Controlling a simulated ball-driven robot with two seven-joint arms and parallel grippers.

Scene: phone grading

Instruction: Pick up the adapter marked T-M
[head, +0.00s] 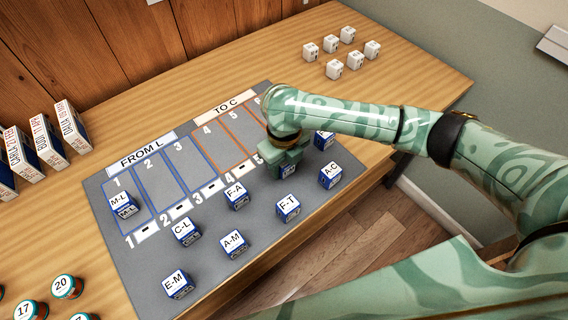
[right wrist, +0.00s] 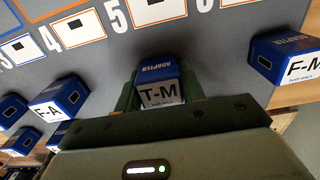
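The adapter marked T-M (right wrist: 162,88) is a blue block with a white label. In the right wrist view it sits between the two fingers of my right gripper (right wrist: 160,98), with a finger close along each side. I cannot tell whether the fingers press on it. In the head view my right gripper (head: 285,160) points down at the mat and hides most of this adapter (head: 288,170); only a small blue and white part shows below the fingers. The adapter appears to be at mat level. My left gripper is not in view.
The grey mat (head: 105,190) carries numbered slots; adapter M-L (head: 123,205) lies in slot 1. F-T (head: 288,207), A-C (head: 330,176), F-A (head: 237,196) and F-M (right wrist: 288,58) stand around my right gripper. White cubes (head: 347,35) stand at the back right, boxes (head: 72,125) at the left.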

